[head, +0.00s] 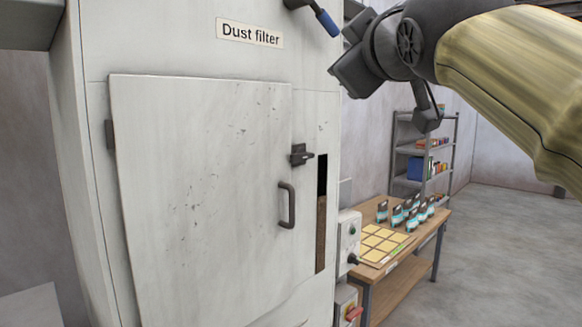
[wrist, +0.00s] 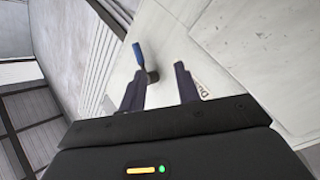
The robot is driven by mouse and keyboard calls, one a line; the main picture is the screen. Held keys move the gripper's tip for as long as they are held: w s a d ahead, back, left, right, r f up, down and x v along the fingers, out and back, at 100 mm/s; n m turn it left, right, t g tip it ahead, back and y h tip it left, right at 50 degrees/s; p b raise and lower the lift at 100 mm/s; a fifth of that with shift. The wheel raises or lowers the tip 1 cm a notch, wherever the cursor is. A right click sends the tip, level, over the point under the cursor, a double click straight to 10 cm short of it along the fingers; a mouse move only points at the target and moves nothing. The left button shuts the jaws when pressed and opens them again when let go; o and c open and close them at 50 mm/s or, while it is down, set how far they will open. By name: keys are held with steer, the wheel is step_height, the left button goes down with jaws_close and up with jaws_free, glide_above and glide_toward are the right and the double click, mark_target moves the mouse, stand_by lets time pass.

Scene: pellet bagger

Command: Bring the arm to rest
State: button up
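My gripper (head: 352,58) is at the upper right of the head view, near the upper right edge of the dust filter cabinet (head: 215,55). The wrist view shows the two dark fingers (wrist: 160,72) apart, with nothing held between them. A lever with a blue handle (head: 328,22) sticks out from the top of the cabinet, close to my gripper. In the wrist view the blue handle (wrist: 138,54) shows beyond the fingertips, near the left finger. The gap looks small, and I cannot tell its exact depth.
The cabinet door (head: 200,190) looks closed, with a dark latch (head: 301,155) and a handle (head: 287,205). A wooden table (head: 405,278) with several pouches and a yellow-squared board stands at right. A shelf rack (head: 425,150) is behind it. Floor at far right is clear.

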steer(key=w+d+f+m+g+h, duration=0.15)
steer(key=w+f+g, duration=0.25)
steer(key=f, duration=1.3)
steer(key=w+a+f+m+g, duration=0.1)
steer(key=w+f+m+g, duration=0.3)
steer(key=f, duration=1.3)
steer(key=s+d+f+m+g, duration=0.1)
steer(key=s+f, duration=0.4)
steer(key=f, duration=0.5)
steer(key=s+d+f+m+g, duration=0.2)
steer(key=s+f+g, duration=0.2)
steer(key=f, duration=0.6)
steer(key=s+d+f+m+g, duration=0.1)
steer(key=s+d+f+g, duration=0.1)
steer(key=s+f, duration=0.5)
step_height(320, 180, down, 4)
steer(key=shift+s+d+r+m+g+h, duration=0.25)
steer(key=shift+s+d+m+g+h, duration=0.1)
steer(key=shift+g, duration=0.15)
steer(key=shift+d, duration=0.1)
steer(key=shift+s+d, duration=0.1)
